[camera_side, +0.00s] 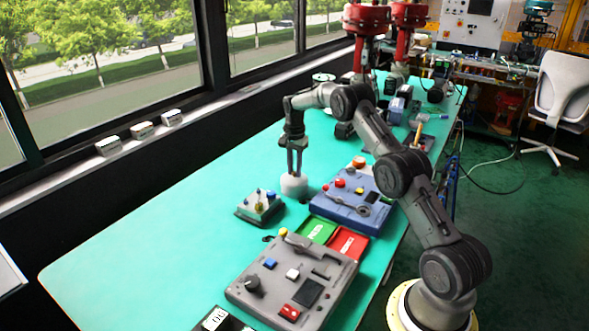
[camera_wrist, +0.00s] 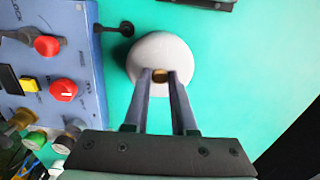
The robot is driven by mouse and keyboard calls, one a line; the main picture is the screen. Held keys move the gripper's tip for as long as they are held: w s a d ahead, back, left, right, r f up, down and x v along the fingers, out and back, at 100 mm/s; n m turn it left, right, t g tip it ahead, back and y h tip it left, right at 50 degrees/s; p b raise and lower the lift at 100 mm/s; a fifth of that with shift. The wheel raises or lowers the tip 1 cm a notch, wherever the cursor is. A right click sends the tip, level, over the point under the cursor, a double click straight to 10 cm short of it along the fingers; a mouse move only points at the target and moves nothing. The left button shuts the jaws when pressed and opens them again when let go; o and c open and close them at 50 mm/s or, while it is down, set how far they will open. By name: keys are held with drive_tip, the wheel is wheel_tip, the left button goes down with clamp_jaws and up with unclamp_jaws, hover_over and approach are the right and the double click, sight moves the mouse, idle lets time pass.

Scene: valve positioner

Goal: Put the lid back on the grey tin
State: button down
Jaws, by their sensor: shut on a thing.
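A pale grey-white round tin (camera_side: 294,186) stands on the green table, below my gripper (camera_side: 294,172). My gripper's two fingers (camera_wrist: 161,80) point down and are closed on either side of this knob. The lid covers the view of whatever is beneath it. Lid and tin look like one short cylinder in the side view, and I cannot tell whether the lid is seated or slightly raised.
A blue control box (camera_side: 348,199) with red and yellow buttons stands close to the right of the tin. A small grey button box (camera_side: 260,208) is at its front left. Green (camera_side: 319,230) and red (camera_side: 347,243) trays and a large grey panel (camera_side: 291,279) lie nearer. The table's left side is clear.

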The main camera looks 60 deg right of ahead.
idle(0.4)
drive_tip(key=c, duration=0.6)
unclamp_jaws()
drive_tip(key=shift+c, duration=0.2)
drive_tip(key=shift+o, duration=0.2)
drive_tip(key=o, duration=0.4)
drive_tip(key=shift+o, duration=0.2)
drive_tip(key=shift+r, duration=3.5)
clamp_jaws()
